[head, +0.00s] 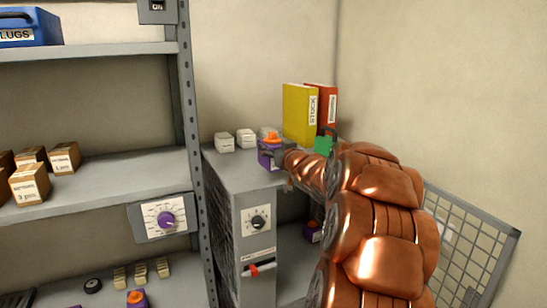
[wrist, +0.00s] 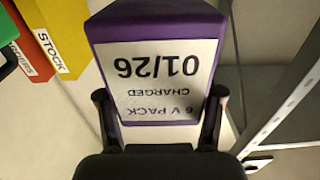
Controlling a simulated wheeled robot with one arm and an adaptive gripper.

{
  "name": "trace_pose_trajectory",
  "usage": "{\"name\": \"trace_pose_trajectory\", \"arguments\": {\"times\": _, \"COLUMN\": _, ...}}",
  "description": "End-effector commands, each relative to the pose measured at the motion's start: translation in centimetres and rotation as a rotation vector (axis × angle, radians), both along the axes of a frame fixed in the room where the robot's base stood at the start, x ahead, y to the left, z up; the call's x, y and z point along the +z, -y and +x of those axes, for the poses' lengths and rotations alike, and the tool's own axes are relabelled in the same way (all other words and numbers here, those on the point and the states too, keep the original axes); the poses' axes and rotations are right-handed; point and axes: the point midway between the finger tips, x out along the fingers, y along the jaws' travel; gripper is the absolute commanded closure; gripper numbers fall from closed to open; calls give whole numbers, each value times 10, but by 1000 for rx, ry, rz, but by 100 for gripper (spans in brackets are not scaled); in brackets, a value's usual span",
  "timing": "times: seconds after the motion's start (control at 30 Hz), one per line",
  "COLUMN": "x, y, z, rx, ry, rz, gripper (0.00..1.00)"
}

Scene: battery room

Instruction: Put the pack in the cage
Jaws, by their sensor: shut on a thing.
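A purple pack (head: 266,157) with an orange top is in my gripper (head: 284,157), by the top of the grey cage cabinet (head: 228,176). I cannot tell whether it touches that top. In the wrist view both fingers of my gripper (wrist: 160,108) are shut on the sides of the purple pack (wrist: 158,28). Its white label reads upside down "6 V PACK CHARGED 01/26". The cage has mesh on its left side, and its mesh door (head: 465,238) stands open at the right. Another purple pack (head: 313,234) shows inside; my arm hides part of the opening.
White blocks (head: 246,138), a yellow binder (head: 299,114), a red binder (head: 328,103) and a green object (head: 323,146) stand on the cabinet top. A shelf rack (head: 100,185) with cartons is at left. Another orange-topped pack (head: 137,299) is on its low shelf.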

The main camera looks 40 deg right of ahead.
Motion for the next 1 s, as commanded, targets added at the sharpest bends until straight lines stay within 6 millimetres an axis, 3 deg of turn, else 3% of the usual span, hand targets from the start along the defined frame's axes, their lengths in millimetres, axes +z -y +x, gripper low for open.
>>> {"name": "trace_pose_trajectory", "arguments": {"times": 0.33, "x": -30, "y": 1, "z": 1, "rx": 0, "ry": 1, "rz": -1, "gripper": 100}}
{"name": "trace_pose_trajectory", "arguments": {"times": 0.8, "x": -36, "y": 1, "z": 1, "rx": -1, "ry": 3, "rz": -2, "gripper": 100}}
{"name": "trace_pose_trajectory", "arguments": {"times": 0.83, "x": -36, "y": 1, "z": 1, "rx": 0, "ry": 2, "rz": -3, "gripper": 31}}
{"name": "trace_pose_trajectory", "arguments": {"times": 1.0, "x": -36, "y": 1, "z": 1, "rx": 0, "ry": 2, "rz": -2, "gripper": 13}}
